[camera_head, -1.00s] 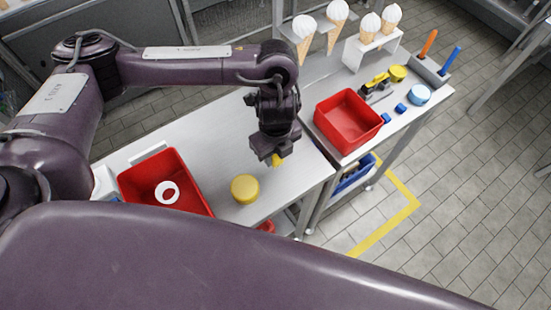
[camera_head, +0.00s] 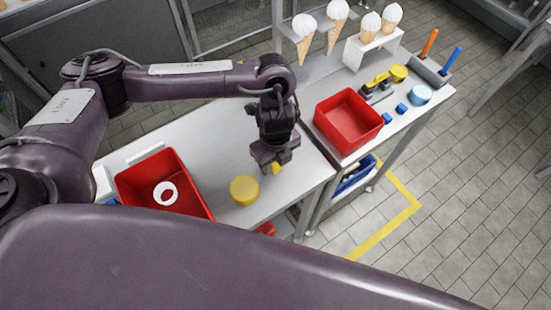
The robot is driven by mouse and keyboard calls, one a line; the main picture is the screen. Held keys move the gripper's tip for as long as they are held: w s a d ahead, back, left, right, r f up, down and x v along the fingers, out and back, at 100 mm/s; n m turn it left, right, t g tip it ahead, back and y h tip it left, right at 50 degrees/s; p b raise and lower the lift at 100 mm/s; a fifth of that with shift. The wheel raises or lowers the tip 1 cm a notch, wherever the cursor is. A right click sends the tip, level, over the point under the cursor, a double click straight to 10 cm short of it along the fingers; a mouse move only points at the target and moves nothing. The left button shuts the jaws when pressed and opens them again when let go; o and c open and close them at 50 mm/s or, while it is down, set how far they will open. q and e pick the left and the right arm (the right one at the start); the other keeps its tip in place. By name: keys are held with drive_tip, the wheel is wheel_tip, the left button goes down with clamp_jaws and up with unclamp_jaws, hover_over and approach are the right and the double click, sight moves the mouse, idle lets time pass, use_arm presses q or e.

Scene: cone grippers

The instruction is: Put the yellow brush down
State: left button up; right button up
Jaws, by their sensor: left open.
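My left gripper (camera_head: 272,160) points down over the right part of the near table (camera_head: 205,130). It is open, though its fingers are small and partly dark in this view. A round yellow item (camera_head: 244,190) stands on the table to the left of and nearer than the gripper. My right gripper is not in view.
A red bin (camera_head: 143,190) with a white ring (camera_head: 165,193) stands at the left of the table. Another red bin (camera_head: 349,140) is on the adjoining table, near blue blocks (camera_head: 402,108), a light blue round item (camera_head: 421,95) and ice cream cones (camera_head: 305,28).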

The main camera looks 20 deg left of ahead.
use_arm(q)
drive_tip(key=shift+r, duration=0.3)
wheel_tip(320, 180, up, 12)
drive_tip(key=p, duration=0.2)
drive_tip(key=shift+f, duration=0.15)
drive_tip(key=shift+s+f, duration=0.1)
idle(0.4)
